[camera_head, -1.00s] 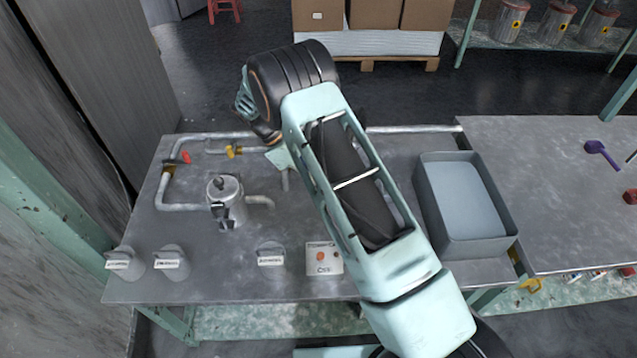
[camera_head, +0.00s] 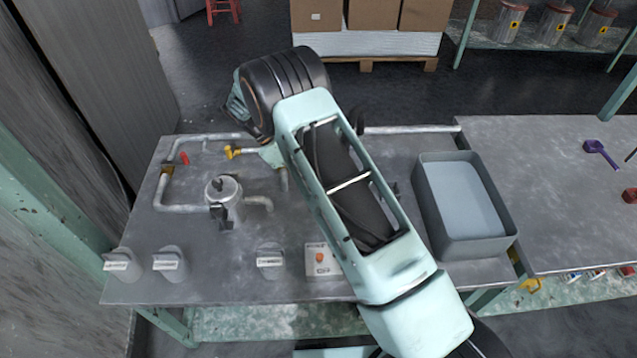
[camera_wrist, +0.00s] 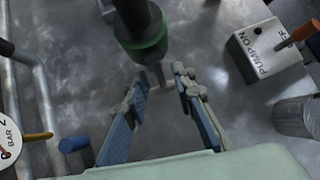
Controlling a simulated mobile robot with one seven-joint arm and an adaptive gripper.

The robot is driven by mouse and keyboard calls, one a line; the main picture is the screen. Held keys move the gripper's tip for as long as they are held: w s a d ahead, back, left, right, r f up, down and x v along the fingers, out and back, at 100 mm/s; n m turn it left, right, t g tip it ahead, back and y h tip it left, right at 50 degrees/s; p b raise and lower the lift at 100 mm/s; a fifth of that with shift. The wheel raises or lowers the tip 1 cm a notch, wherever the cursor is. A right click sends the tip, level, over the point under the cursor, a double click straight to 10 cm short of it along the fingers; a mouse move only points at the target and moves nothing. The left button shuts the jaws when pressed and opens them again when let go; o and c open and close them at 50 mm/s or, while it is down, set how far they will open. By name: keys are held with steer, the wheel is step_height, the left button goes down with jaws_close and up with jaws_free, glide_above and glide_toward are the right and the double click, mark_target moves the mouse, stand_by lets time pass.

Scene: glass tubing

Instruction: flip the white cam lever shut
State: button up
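I cannot make out the white cam lever for certain in either view. A small pale piece (camera_wrist: 106,10) beside a dark cylinder with a green ring (camera_wrist: 140,35) shows at the top of the wrist view, but I cannot tell whether it is the lever. My gripper (camera_wrist: 160,80) is open, its two fingers apart and nothing seen between them but the bench and a short grey stub at their tips. The cylinder is just beyond the fingertips; contact cannot be judged. In the head view my arm covers the fingers and part of the pipework behind the bench's middle.
A metal vessel (camera_head: 224,196), pipes and a yellow handle (camera_head: 232,152) stand at left. A grey tub (camera_head: 464,200) is at right. A gauge (camera_wrist: 8,140) and blue knob (camera_wrist: 74,145) are near my gripper.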

steer(key=v, duration=1)
steer(key=shift+a+r, duration=0.3)
